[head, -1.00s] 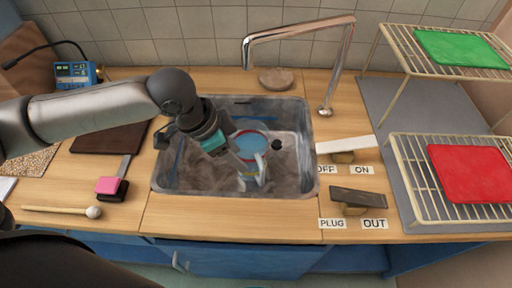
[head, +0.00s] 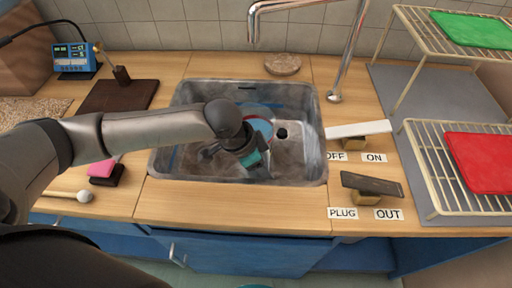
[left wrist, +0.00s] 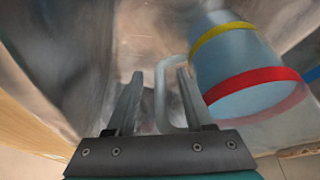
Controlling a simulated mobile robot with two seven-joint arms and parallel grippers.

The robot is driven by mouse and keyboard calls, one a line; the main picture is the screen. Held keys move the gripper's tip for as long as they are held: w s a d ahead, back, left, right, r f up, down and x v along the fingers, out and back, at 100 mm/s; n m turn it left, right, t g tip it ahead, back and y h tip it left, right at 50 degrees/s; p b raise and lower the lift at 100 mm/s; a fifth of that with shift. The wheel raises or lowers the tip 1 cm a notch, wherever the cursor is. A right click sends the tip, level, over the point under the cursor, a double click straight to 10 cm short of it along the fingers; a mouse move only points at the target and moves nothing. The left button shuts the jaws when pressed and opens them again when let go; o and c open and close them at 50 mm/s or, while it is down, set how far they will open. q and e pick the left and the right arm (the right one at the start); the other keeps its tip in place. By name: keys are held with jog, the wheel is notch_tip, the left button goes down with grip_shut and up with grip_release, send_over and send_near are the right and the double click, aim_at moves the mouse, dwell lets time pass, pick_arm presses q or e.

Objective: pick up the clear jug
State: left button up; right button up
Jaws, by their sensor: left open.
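The clear jug (left wrist: 235,70) shows in the left wrist view, bluish, with a yellow band and a red band. It is in the sink (head: 168,162); in the head view the jug (head: 262,128) is mostly hidden behind my left gripper. My left gripper (head: 262,174) is down in the sink, by the jug. In the left wrist view the left gripper (left wrist: 160,74) is open, and the jug's handle (left wrist: 160,100) appears between its two fingers. I cannot tell whether a finger touches it. My right gripper is not in view.
A faucet (head: 361,45) rises behind the sink's right side. Right of the sink are a white lever (head: 358,129), a dark lever (head: 372,183) and a wire rack (head: 433,180) with a red mat (head: 480,162). A mallet (head: 72,195) and pink sponge (head: 101,168) lie left.

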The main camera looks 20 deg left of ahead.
pick_arm(q)
jog(key=shift+f, duration=0.1)
grip_shut()
dwell(0.4)
dwell(0.9)
jog(key=shift+w+d, duration=0.1)
